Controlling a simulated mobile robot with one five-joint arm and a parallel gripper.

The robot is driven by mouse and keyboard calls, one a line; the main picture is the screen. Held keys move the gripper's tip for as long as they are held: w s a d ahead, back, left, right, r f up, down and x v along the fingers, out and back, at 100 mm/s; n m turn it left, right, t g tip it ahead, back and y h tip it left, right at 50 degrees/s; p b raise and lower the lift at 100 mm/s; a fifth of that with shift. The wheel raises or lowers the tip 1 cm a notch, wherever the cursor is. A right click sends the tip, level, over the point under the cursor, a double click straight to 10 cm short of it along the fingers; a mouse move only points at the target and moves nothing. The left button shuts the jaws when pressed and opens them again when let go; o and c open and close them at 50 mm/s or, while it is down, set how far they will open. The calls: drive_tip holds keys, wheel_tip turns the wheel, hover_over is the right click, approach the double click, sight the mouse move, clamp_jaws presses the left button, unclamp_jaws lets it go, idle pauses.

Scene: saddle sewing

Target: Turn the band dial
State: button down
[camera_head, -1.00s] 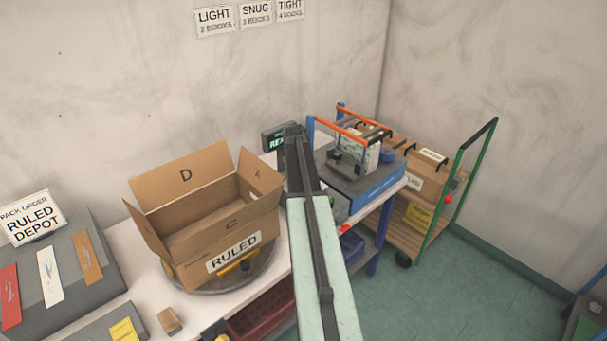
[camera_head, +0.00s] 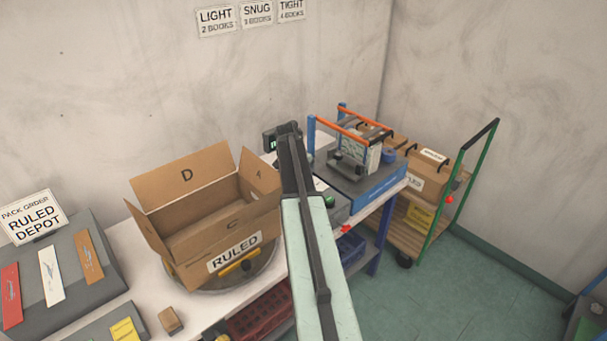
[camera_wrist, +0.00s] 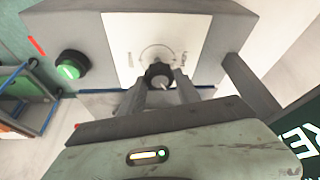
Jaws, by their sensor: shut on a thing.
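The band dial (camera_wrist: 158,74) is a dark round knob with a light pointer mark, on a white plate (camera_wrist: 120,40) on the face of a grey machine box. In the wrist view my gripper (camera_wrist: 160,82) is at the dial, with one finger on each side of it, shut on the knob. A printed arc surrounds the dial on the plate; its small marks are too blurred to read. In the head view my arm hides the dial and my fingertips. The grey machine box (camera_head: 338,203) shows partly at the right of my arm.
A green button (camera_wrist: 70,66) sits left of the dial on the same box. An open cardboard box (camera_head: 195,235) marked RULED stands on a turntable at the left. A strapping machine with orange rails (camera_head: 355,125) and a green-handled cart (camera_head: 470,165) stand at the right.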

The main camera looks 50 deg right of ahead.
drive_tip(key=c, duration=0.9)
unclamp_jaws()
drive_tip(key=shift+o, duration=0.2)
drive_tip(key=p+v, duration=0.7)
drive_tip(key=shift+r, duration=0.4)
drive_tip(key=shift+a, duration=0.15)
drive_tip(key=shift+s, duration=0.1)
